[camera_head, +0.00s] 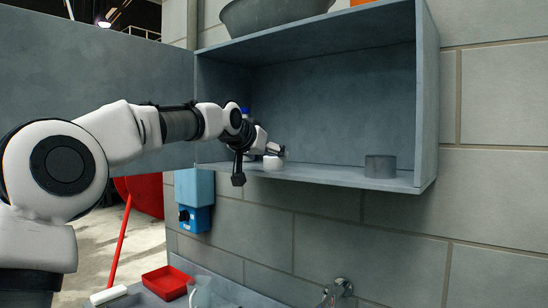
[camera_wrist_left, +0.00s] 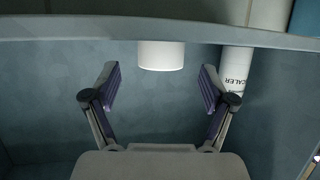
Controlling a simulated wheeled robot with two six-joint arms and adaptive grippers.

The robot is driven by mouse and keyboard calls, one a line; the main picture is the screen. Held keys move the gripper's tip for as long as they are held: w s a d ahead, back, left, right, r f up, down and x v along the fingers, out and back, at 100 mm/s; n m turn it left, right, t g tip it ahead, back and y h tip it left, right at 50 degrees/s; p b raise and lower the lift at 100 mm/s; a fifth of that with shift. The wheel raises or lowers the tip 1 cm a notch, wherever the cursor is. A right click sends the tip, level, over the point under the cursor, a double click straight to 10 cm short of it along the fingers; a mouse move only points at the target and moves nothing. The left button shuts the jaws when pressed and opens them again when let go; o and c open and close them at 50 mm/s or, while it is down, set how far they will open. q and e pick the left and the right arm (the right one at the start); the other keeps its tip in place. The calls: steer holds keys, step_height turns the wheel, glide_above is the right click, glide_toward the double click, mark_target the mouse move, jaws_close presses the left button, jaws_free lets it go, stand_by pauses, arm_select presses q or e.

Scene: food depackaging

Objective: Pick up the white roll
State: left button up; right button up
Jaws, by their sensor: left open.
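The white roll (camera_head: 273,163) is on the lower board of the grey wall cabinet (camera_head: 330,174), near its front left. My left gripper (camera_head: 261,164) is at the cabinet's front, with its fingers spread close to the roll and partly in front of it. In the left wrist view, the white roll (camera_wrist_left: 161,56) is ahead of and roughly centred between the open fingers of the left gripper (camera_wrist_left: 160,78). My right gripper is not in view.
A white bottle (camera_wrist_left: 236,72) with dark lettering stands close beside the roll. A grey bowl (camera_head: 270,14) is on top of the cabinet. Below are a red tray (camera_head: 167,282) and a tap (camera_head: 338,290). The shelf's middle is clear.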

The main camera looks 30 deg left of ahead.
mark_target(273, 159)
arm_select(q)
steer(key=x, duration=0.4)
steer(key=shift+w+a+f+p, duration=0.15)
steer(key=shift+p, duration=0.25)
steer(key=shift+s+r, duration=0.25)
steer(key=shift+s, duration=0.15)
steer(key=c, duration=1)
steer(key=shift+w+f, duration=0.1)
steer(key=shift+c, duration=0.2)
